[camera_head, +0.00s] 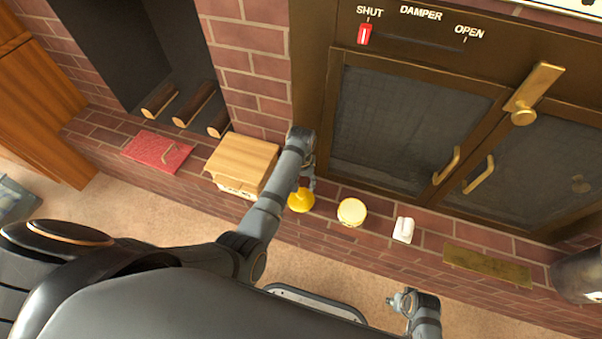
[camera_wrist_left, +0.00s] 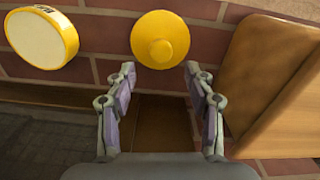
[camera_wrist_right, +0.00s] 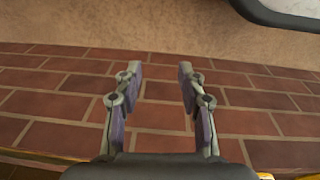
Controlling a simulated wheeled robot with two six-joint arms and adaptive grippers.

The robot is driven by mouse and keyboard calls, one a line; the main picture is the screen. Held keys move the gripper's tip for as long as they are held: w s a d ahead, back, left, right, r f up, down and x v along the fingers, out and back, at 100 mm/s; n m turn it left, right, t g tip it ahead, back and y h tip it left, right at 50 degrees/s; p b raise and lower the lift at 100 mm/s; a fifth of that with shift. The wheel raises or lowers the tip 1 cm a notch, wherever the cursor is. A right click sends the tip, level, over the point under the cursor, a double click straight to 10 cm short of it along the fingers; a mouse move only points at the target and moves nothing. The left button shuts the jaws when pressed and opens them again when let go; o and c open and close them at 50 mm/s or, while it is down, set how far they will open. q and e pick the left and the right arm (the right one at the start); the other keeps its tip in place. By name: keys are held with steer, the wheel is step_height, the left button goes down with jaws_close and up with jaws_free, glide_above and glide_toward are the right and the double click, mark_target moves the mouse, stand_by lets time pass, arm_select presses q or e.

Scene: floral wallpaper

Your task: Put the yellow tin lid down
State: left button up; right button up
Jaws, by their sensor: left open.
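The yellow tin lid (camera_head: 301,201) has a small knob and lies on the brick ledge; it also shows in the left wrist view (camera_wrist_left: 160,40). A round yellow tin (camera_head: 352,212) with a pale top stands to the right of the lid in the head view; it shows at the upper left of the left wrist view (camera_wrist_left: 41,38). My left gripper (camera_wrist_left: 160,78) is open, its fingertips just short of the lid, with nothing between them. My right gripper (camera_wrist_right: 158,72) is open and empty over the brick, away from the lid.
A wooden box (camera_head: 243,163) stands close to the left of the lid. A white item (camera_head: 403,230) and a brass plate (camera_head: 487,265) lie farther right on the ledge. Fireplace doors (camera_head: 415,120) rise behind. A red book-like item (camera_head: 157,152) lies at left.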

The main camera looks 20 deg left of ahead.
mark_target(301, 193)
arm_select(q)
steer(key=shift+r+p, duration=0.45)
steer(key=shift+r, duration=1.6)
arm_select(e)
steer(key=shift+s+d+f, duration=0.2)
steer(key=shift+s+f, duration=0.15)
steer(key=shift+f, duration=0.25)
steer(key=shift+s+d+f, duration=0.15)
steer(key=shift+s+f, duration=0.2)
steer(key=shift+f, duration=0.25)
steer(key=shift+s+d+f, duration=0.2)
steer(key=shift+s+f, duration=0.15)
steer(key=shift+f, duration=0.25)
